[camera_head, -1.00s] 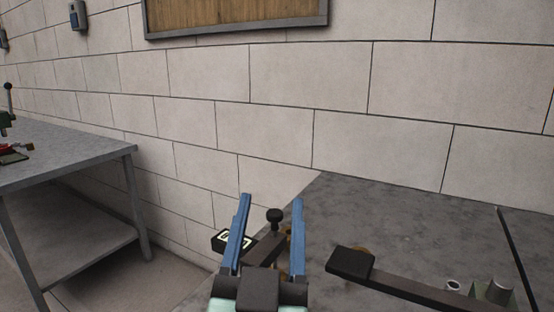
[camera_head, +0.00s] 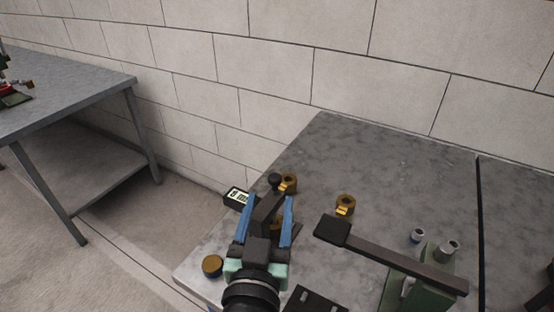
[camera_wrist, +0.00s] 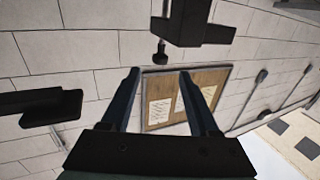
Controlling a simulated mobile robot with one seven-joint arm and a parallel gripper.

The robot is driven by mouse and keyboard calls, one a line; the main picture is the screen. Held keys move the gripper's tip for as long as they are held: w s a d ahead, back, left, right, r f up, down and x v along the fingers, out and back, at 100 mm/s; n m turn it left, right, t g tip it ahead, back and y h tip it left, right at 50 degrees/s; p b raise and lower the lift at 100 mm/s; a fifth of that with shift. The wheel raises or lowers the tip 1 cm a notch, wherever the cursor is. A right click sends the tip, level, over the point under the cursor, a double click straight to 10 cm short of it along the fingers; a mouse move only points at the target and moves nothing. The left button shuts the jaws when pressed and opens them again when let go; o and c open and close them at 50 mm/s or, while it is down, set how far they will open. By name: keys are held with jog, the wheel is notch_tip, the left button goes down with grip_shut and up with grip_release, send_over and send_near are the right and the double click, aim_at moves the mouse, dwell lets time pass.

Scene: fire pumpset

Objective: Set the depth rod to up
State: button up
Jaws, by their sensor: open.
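My gripper (camera_head: 266,215) is open, with its two blue fingers apart and nothing seen between their tips in the wrist view (camera_wrist: 159,76). In the head view, a dark bar with a round black knob (camera_head: 275,179) on top appears between the fingers. In the wrist view, a dark block (camera_wrist: 192,25) with a small knob (camera_wrist: 160,55) shows beyond the fingertips, apart from them. A black lever with a square pad (camera_head: 333,229) extends from a green body (camera_head: 440,264) at right; it also shows in the wrist view (camera_wrist: 60,107). I cannot tell which part is the depth rod.
The grey tabletop (camera_head: 340,150) carries brass-coloured round pieces (camera_head: 345,205) and, by its left edge, a round brass cap (camera_head: 212,266). A small black display box (camera_head: 237,198) is left of my gripper. Another grey table (camera_head: 75,90) stands at left; floor lies between.

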jog(key=w+d+p, duration=0.1)
jog(key=w, duration=0.9)
jog(key=shift+w+d, duration=0.25)
jog(key=shift+w, duration=0.05)
grip_shut()
dwell(1.0)
